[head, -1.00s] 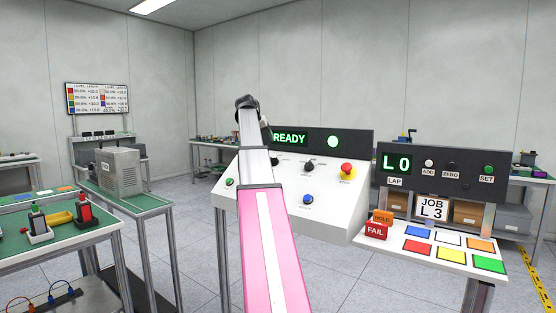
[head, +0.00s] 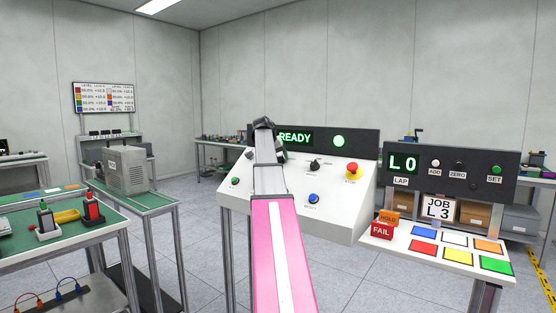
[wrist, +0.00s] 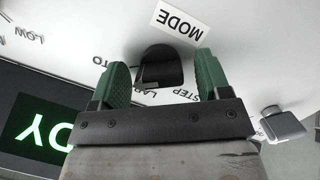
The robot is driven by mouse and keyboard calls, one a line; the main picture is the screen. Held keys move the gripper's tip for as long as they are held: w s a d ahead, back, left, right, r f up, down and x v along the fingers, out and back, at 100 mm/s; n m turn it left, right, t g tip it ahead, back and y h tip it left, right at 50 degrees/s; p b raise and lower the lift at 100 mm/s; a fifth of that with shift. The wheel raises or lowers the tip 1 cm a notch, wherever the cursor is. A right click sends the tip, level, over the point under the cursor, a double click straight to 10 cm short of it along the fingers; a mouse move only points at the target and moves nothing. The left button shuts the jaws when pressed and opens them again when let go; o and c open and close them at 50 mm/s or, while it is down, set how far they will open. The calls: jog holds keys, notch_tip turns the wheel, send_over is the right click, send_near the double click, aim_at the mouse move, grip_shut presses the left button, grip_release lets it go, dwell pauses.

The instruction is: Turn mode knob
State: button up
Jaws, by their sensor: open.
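The mode knob (wrist: 160,68) is a black knob beside the MODE label (wrist: 181,22) in the wrist view. Words such as STEP and LAP are printed around it. My gripper (wrist: 161,72) is open, with one green finger on each side of the knob. A gap seems to show between the knob and each finger; I cannot tell whether either touches. In the head view my arm's end (head: 264,128) is over the left part of the white console (head: 345,205), and my arm hides the mode knob there.
The console's READY display (head: 295,138) is lit green. Another knob (head: 315,163), a red stop button (head: 352,168) and a blue button (head: 314,198) are to the right. A grey lever or knob (wrist: 283,124) is near my gripper in the wrist view.

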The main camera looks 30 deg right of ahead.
jog(key=c, duration=0.9)
jog(key=shift+n, duration=0.3)
jog(key=n+h, duration=0.1)
jog(key=n, duration=0.4)
jog(key=shift+a, duration=0.1)
jog(key=n+h, duration=0.1)
jog(key=n, duration=0.4)
jog(key=shift+n, duration=0.3)
jog(key=n+h, duration=0.1)
jog(key=n, duration=0.4)
jog(key=n+t, duration=0.1)
jog(key=n, duration=0.4)
jog(key=shift+n+h, duration=0.3)
